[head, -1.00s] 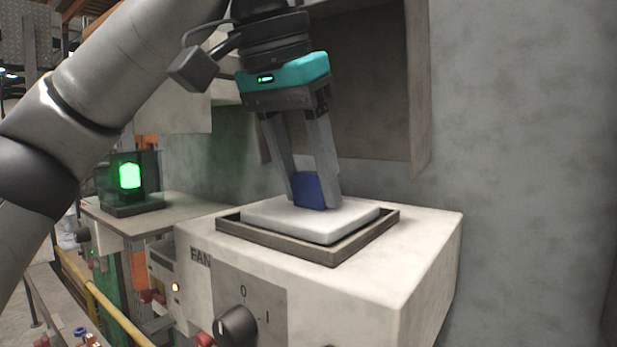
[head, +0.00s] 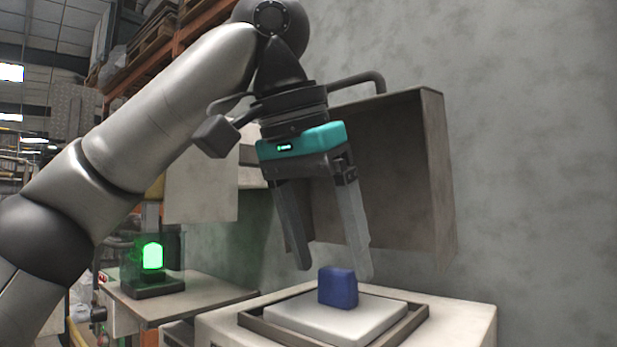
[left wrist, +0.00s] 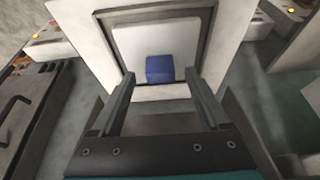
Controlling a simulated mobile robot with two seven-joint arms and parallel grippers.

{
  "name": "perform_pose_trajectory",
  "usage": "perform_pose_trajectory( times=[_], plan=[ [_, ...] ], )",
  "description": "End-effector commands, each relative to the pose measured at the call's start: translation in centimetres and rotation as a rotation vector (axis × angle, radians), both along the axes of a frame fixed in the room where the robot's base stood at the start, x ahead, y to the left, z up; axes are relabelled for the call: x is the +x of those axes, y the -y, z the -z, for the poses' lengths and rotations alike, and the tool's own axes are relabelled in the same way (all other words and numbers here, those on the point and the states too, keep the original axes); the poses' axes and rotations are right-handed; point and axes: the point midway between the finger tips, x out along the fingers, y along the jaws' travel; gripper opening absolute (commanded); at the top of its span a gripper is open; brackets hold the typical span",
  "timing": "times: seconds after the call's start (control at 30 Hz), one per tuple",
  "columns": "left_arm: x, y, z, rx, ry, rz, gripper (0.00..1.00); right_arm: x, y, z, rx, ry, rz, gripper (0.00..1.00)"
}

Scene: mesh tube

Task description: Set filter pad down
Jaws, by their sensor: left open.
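The filter pad is a white square slab (head: 350,322) with a blue block-shaped grip (head: 338,287) standing up from its middle. It lies inside the raised dark frame (head: 408,331) on top of the pale fan box (head: 470,322). In the left wrist view the white pad (left wrist: 127,50) and blue grip (left wrist: 160,69) show inside the frame. My left gripper (head: 335,274) is open and empty, its fingertips a little above and around the blue grip, apart from it. It also shows wide open in the left wrist view (left wrist: 159,75). My right gripper is not in view.
A brown open hood (head: 435,180) hangs on the grey wall behind my left gripper. A lit green lamp (head: 152,256) stands on a side bench (head: 210,298) at left. Free air lies right of the fan box.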

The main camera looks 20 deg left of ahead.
Motion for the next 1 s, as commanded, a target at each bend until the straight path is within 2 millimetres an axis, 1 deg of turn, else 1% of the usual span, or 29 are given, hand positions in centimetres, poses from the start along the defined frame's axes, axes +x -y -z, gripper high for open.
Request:
perform_pose_trajectory(
  times=[0.03, 0.13, 0.5, 0.7, 1.0],
  plan=[
    [-0.3, -0.1, -0.8, 0.001, 0.004, -0.002, 0.79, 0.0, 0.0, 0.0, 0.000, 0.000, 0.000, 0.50],
    [-0.8, -0.3, -2.2, -0.001, 0.005, -0.003, 0.79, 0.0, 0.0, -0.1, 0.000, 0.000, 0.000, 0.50],
    [-2.6, -0.9, -6.6, 0.000, 0.003, -0.003, 0.79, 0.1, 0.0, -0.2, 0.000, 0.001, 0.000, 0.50],
    [-3.1, -1.1, -8.0, 0.001, 0.000, 0.000, 0.79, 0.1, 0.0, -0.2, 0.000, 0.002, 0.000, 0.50],
    [-3.3, -1.2, -8.4, 0.000, 0.000, 0.001, 0.79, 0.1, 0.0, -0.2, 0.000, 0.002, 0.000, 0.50]
  ],
)
